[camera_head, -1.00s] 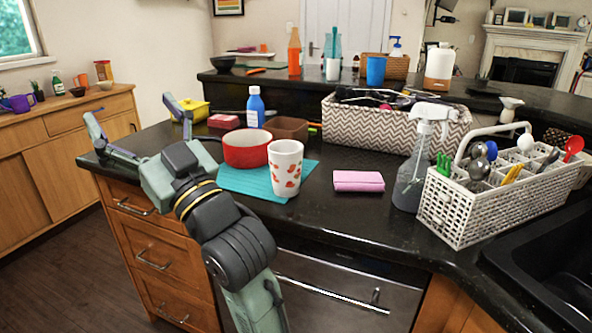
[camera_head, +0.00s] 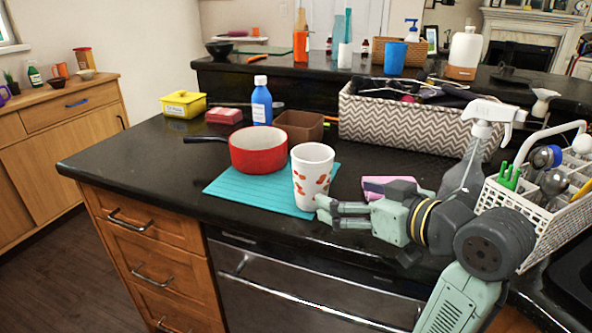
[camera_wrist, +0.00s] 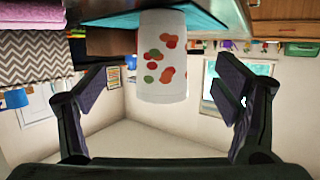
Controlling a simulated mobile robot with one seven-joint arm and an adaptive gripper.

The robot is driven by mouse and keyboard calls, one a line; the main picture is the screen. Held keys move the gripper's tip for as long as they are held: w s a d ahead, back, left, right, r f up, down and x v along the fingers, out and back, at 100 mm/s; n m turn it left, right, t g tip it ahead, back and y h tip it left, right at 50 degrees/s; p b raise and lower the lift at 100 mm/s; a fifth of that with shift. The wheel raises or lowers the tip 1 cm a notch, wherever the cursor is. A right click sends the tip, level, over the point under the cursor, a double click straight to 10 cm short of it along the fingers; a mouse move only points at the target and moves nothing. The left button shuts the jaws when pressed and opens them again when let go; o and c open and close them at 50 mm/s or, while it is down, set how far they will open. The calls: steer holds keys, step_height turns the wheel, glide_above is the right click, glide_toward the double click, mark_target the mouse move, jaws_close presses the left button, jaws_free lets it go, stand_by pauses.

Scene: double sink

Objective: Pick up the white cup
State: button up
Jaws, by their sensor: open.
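The white cup (camera_head: 313,176) with red and orange spots stands upright on the front right part of a turquoise mat (camera_head: 232,190). In the wrist view the cup (camera_wrist: 162,62) appears between the open fingers, with clear space on both sides. My gripper (camera_head: 325,211) is open and empty, at the cup's right side near its base in the head view. I cannot tell from the head view whether the fingers touch the cup; in the wrist view my gripper (camera_wrist: 165,100) looks apart from it.
A red pot (camera_head: 258,152) stands just left of the cup. A pink sponge (camera_head: 375,186) lies behind my gripper. A spray bottle (camera_head: 466,165) and a white utensil basket (camera_head: 535,210) stand at right. A chevron box (camera_head: 395,122) is behind. The counter's left part is clear.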

mark_target(323, 188)
steer(key=p+x, duration=0.1)
steer(key=x, duration=0.4)
steer(key=shift+w+a, duration=0.15)
steer(key=p+x, duration=0.1)
steer(key=x, duration=0.3)
steer(key=shift+a+r+p, duration=0.1)
steer(key=shift+a+p, duration=0.15)
steer(key=shift+p, duration=0.05)
steer(key=shift+w+a+f, duration=0.2)
steer(key=shift+w+a, duration=0.1)
steer(key=shift+w, duration=0.15)
steer(key=shift+c, duration=0.5)
steer(key=c, duration=1.4)
